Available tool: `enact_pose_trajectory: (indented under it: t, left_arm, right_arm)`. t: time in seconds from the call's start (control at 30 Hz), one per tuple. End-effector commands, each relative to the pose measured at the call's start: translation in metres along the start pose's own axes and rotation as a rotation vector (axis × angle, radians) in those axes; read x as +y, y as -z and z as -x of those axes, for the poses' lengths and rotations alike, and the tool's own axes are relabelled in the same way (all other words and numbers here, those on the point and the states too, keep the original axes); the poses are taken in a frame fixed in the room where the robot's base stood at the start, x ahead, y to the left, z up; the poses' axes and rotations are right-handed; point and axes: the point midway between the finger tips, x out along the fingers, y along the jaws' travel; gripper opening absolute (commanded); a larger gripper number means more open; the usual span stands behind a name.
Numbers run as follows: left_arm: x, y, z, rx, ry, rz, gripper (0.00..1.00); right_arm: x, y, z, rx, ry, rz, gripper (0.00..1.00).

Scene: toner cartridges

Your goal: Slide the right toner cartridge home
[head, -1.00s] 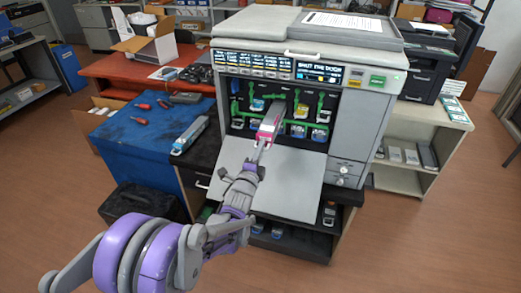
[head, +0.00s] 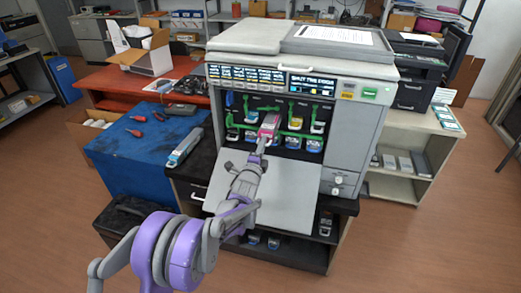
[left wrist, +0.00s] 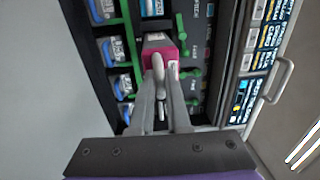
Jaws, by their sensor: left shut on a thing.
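A grey toner cartridge with a magenta front end (head: 269,129) sits lengthwise in a slot of the open printer (head: 356,135), in the middle of the bay. Part of it still shows in front of the slot. My left gripper (head: 261,147) is shut on its front end. In the left wrist view, the fingers (left wrist: 159,80) close on a grip at the magenta face (left wrist: 158,53), and the cartridge's far part is hidden inside the slot. My right gripper is not in view.
The lowered printer door (head: 285,195) lies under my left arm. Green levers and several seated cartridges (head: 309,142) surround the slot.

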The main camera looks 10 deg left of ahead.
Motion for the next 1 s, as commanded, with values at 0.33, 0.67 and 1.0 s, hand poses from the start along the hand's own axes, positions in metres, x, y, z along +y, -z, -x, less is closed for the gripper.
enact_pose_trajectory:
  t: [0.33,0.67,1.0]
  left_arm:
    - [0.001,0.0,-0.036,0.0,0.001,0.0,0.0]
    - [0.003,0.0,-0.068,0.001,0.002,-0.001,0.0]
    - [0.004,0.0,-0.102,0.001,0.003,0.0,0.0]
  right_arm:
    - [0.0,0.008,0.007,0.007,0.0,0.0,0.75]
    - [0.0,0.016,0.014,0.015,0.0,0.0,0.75]
    - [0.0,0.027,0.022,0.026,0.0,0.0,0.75]
